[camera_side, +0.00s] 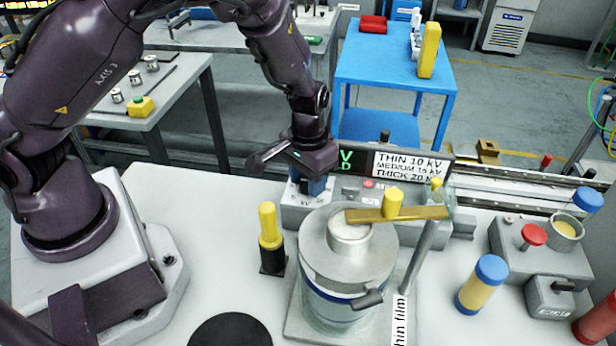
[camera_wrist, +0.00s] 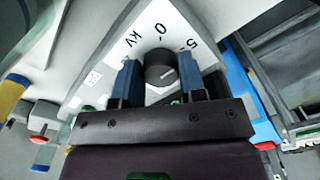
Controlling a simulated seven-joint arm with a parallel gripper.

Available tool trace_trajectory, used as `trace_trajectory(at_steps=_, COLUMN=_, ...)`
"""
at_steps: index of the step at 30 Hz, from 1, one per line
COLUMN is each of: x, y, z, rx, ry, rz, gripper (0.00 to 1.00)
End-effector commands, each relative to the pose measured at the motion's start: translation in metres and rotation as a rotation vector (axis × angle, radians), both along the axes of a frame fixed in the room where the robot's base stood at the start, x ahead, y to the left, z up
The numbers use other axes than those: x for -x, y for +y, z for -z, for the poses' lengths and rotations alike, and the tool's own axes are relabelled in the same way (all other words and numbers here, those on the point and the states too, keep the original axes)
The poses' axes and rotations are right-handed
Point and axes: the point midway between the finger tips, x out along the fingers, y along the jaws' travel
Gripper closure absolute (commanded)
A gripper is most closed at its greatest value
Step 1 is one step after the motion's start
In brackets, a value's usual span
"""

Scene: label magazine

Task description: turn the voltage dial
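The voltage dial (camera_wrist: 160,68) is a dark round knob with a pale pointer line. It sits on a light panel (camera_wrist: 105,70) marked "kV", "0" and "5" in the wrist view. My gripper (camera_wrist: 160,80) has its two blue fingers on either side of the dial, with a narrow gap seeming to show on each side. In the side view my gripper (camera_side: 311,188) points down at the light control box (camera_side: 297,216) and hides the dial there. A sign (camera_side: 411,165) reads "THIN 10 kV, MEDIUM 15 kV, THICK 20 kV". The display (camera_side: 346,160) beside it is mostly hidden.
A metal chamber (camera_side: 346,265) with a yellow-handled bar (camera_side: 420,213) stands just in front of the box. A yellow-topped black post (camera_side: 270,240) stands to its left. A blue-capped jar (camera_side: 482,285) and a box with a red button (camera_side: 534,234) are at right.

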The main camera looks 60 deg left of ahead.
Motion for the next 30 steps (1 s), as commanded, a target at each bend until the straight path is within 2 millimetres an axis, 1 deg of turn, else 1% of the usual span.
trace_trajectory(at_steps=1, x=0.0000, y=0.0002, z=-0.0002, rx=0.000, ry=0.000, rz=0.000, gripper=0.78)
trace_trajectory(at_steps=2, x=0.0000, y=0.0002, z=-0.0002, rx=0.000, ry=0.000, rz=0.000, gripper=0.85)
trace_trajectory(at_steps=10, x=0.0002, y=0.0003, z=-0.0005, rx=0.000, ry=0.000, rz=-0.017, gripper=0.86)
trace_trajectory(at_steps=14, x=0.0000, y=-0.0003, z=-0.0007, rx=0.002, ry=0.000, rz=-0.062, gripper=0.86)
trace_trajectory(at_steps=20, x=-0.0002, y=-0.0005, z=-0.0008, rx=0.002, ry=0.000, rz=-0.191, gripper=0.85)
trace_trajectory(at_steps=30, x=-0.0006, y=-0.0012, z=-0.0011, rx=0.002, ry=0.000, rz=-0.483, gripper=0.85)
